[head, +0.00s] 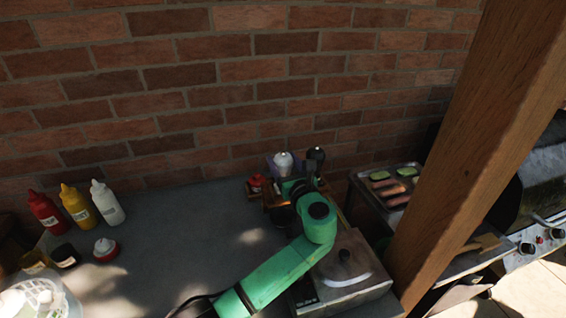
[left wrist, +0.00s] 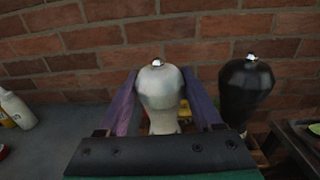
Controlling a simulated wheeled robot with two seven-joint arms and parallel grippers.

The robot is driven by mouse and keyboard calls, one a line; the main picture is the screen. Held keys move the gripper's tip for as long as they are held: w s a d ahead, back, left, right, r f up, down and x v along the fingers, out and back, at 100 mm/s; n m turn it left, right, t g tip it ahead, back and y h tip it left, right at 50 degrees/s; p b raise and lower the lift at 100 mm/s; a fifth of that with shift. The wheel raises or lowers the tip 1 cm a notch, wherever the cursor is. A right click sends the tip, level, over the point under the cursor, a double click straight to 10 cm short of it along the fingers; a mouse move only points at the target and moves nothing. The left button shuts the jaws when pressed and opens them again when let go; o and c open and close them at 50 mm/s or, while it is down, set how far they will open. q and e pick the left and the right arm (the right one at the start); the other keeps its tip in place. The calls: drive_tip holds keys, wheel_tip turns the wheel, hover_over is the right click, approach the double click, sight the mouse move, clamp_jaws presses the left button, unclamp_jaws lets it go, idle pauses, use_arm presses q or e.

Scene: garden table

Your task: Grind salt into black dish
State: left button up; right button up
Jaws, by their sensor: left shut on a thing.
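A white grinder (left wrist: 162,88) with a silver knob stands upright between the two purple fingers of my left gripper (left wrist: 161,76). The gripper is shut on it. In the head view, the white grinder (head: 284,158) shows at the back of the counter near the brick wall, beyond my green left arm. A black grinder (left wrist: 245,90) stands just right of it, outside the fingers; it also shows in the head view (head: 316,156). The grinder's base is hidden by the gripper. My right gripper is not in view.
Red (head: 46,212), yellow (head: 77,207) and white (head: 107,203) squeeze bottles stand at the left. A tray with sausages (head: 392,186) is at the right, behind a wooden post (head: 480,140). The middle counter (head: 190,225) is clear.

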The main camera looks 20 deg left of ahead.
use_arm(q)
drive_tip(key=shift+d+f+n+g+y+b, duration=0.1)
drive_tip(key=shift+f+n+g+y+b, duration=0.1)
drive_tip(key=shift+n+g+y+b, duration=1.2)
drive_tip(key=shift+n+g+y, duration=0.3)
drive_tip(key=shift+g+y, duration=0.2)
drive_tip(key=shift+r+n+g+y+b, duration=0.1)
drive_tip(key=shift+n+g+y+b, duration=0.9)
drive_tip(key=shift+n+g+b, duration=0.45)
drive_tip(key=shift+g, duration=0.25)
drive_tip(key=o, duration=1.4)
